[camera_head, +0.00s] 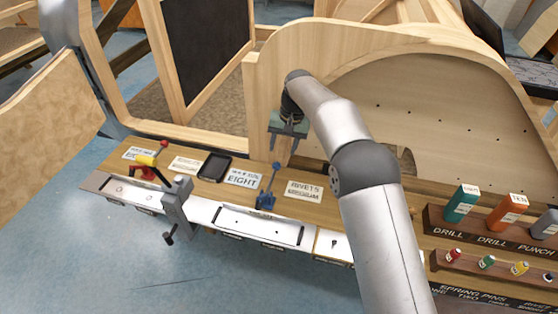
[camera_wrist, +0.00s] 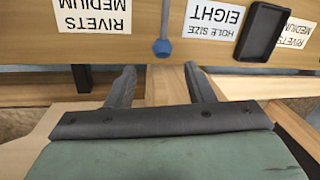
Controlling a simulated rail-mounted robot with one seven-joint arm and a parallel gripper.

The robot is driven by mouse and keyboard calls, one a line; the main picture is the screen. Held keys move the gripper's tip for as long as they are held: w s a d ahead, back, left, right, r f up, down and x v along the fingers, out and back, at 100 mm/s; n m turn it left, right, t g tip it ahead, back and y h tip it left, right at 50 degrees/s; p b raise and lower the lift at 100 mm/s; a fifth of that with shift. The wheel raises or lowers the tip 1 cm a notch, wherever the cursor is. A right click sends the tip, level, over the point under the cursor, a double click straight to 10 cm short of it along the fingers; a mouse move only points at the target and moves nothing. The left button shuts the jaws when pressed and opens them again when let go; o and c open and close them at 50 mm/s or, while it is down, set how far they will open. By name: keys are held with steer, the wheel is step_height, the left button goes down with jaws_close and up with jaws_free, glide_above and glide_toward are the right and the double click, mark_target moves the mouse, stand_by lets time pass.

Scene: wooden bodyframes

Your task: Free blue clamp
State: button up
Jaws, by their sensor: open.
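The blue clamp (camera_head: 265,201) sits at the front of the wooden bench, by the white strip. Its grey lever stands up and leans slightly right, ending in a blue ball knob (camera_head: 276,166). In the wrist view, which shows the labels upside down, the blue ball knob (camera_wrist: 162,46) and part of the lever show; the clamp's body is out of that view. My gripper (camera_head: 284,146) is beyond the knob, against the wooden bodyframe behind. Its two fingers (camera_wrist: 160,82) are apart and empty, with the knob ahead of the gap and not between them.
A clamp with a yellow and red handle (camera_head: 146,162) and a grey post (camera_head: 178,205) stand to the left. A black tray (camera_head: 215,166) and labels, including HOLE SIZE EIGHT (camera_head: 242,178), lie around the lever. The curved wooden frame (camera_head: 440,110) rises behind my arm. A tool rack (camera_head: 490,232) is right.

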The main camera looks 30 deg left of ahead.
step_height(320, 180, up, 7)
steer(key=d, duration=0.1)
steer(key=shift+w+d, duration=0.15)
steer(key=shift+w, duration=0.2)
steer(key=shift+c, duration=0.3)
